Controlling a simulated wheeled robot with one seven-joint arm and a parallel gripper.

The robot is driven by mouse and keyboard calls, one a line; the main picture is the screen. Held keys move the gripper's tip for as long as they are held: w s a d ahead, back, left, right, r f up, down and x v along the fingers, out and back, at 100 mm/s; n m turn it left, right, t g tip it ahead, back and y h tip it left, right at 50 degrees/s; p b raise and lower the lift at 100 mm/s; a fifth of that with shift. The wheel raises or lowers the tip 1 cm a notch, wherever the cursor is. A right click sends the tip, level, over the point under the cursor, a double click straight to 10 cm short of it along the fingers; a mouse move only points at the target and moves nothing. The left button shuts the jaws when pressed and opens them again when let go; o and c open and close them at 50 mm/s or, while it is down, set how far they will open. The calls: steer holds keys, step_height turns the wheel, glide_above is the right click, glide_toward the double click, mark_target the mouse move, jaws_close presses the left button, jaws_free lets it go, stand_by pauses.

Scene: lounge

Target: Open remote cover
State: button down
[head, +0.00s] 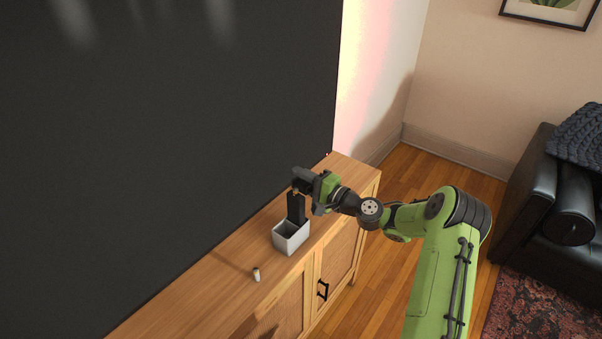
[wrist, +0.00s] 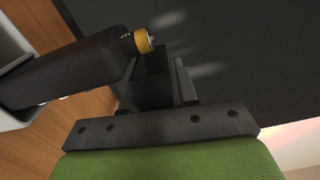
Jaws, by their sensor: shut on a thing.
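The black remote (head: 296,208) stands upright in a white box (head: 291,238) on the wooden cabinet. My gripper (head: 302,183) is at the remote's top end, above the box.
A small battery-like cylinder (head: 256,274) stands on the cabinet top (head: 222,285) in front of the box. A large dark screen (head: 170,130) rises close behind. A black sofa (head: 548,205) stands at the right. The cabinet top is otherwise mostly clear.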

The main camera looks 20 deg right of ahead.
steer(key=shift+f+m, duration=0.1)
steer(key=shift+m, duration=0.4)
steer(key=c, duration=1.1)
jaws_free()
steer(key=shift+d+f, duration=0.1)
steer(key=v, duration=1.5)
steer(key=shift+s+p, duration=0.3)
steer(key=shift+p, duration=0.15)
steer(key=shift+d, duration=0.15)
